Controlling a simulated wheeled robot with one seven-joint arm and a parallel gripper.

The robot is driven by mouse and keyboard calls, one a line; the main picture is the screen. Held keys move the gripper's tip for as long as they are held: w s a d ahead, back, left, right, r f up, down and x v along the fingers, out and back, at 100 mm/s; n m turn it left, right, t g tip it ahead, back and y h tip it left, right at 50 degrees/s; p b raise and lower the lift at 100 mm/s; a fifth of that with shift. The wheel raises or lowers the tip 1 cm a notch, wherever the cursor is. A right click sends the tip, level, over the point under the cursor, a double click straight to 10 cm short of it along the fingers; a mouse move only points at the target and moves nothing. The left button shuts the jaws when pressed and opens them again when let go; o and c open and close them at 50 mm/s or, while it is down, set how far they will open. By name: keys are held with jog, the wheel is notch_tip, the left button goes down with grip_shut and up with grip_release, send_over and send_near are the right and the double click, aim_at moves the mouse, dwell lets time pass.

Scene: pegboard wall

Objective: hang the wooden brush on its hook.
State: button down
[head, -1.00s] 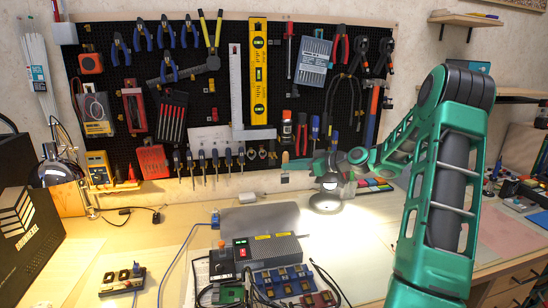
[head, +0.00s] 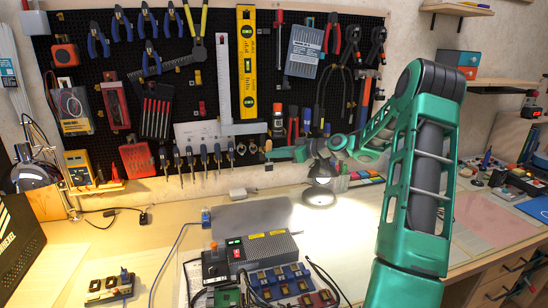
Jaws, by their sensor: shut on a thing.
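My gripper (head: 274,155) is at the lower edge of the black pegboard (head: 213,60), at the end of my green arm. It is shut on the wooden brush (head: 268,146). The brush is small in view and upright: a pale wooden part shows above the fingers and a dark part below them. The fingers hide its middle.
A row of screwdrivers (head: 203,156) hangs close left of the brush. A black desk lamp (head: 320,190) is below my forearm. A grey power box (head: 262,250) and circuit boards are on the bench.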

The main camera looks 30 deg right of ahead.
jog(key=w+d, duration=0.2)
jog(key=w, duration=0.5)
jog(key=shift+w+f, duration=0.2)
jog(key=shift+w, duration=0.1)
dwell(0.7)
jog(key=shift+d, duration=0.1)
dwell(0.4)
jog(key=c, duration=1.6)
grip_release()
jog(key=shift+o, duration=0.2)
jog(key=shift+d, duration=0.1)
